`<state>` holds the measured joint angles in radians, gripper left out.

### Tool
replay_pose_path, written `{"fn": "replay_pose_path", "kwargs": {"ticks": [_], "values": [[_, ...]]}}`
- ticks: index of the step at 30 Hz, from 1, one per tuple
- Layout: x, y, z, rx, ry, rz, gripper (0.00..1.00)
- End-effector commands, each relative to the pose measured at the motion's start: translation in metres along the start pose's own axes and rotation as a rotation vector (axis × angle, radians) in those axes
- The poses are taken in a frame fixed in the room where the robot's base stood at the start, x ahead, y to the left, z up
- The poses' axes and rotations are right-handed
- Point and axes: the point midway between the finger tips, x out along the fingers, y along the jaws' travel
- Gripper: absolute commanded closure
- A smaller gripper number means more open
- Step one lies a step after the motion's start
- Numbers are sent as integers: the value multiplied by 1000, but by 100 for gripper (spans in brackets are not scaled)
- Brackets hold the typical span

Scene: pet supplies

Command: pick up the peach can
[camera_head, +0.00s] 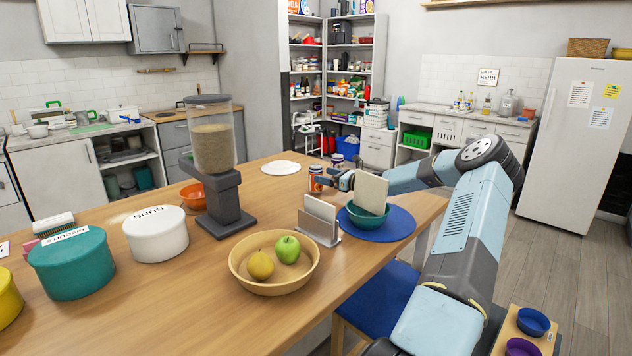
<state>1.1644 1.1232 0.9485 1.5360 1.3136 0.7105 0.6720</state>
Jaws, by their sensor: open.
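A small can with an orange and white label (315,180) stands upright on the wooden table, toward its far right part; it looks like the peach can, but its label is too small to read. A second small can (337,161) stands just behind it to the right. My gripper (325,180) is open, at the right side of the front can, with its fingers pointing left at it. I cannot tell whether the fingers touch the can or reach around it.
A teal bowl (366,222) on a blue mat (400,222), with a pale board, and a napkin holder (320,222) stand in front of the gripper. A fruit bowl (240,268), a food dispenser (213,145) and a white plate (281,167) share the table (190,290).

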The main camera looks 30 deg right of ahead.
Motion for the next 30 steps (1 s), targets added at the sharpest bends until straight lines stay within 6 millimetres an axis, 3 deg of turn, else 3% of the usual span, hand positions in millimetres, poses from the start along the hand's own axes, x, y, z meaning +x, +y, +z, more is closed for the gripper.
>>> {"fn": "replay_pose_path", "kwargs": {"ticks": [11,21,29,30], "values": [[23,0,0,-1,0,0,9],[66,0,0,-1,0,0,9],[69,0,0,-1,0,0,9],[69,0,0,-1,0,0,13]]}}
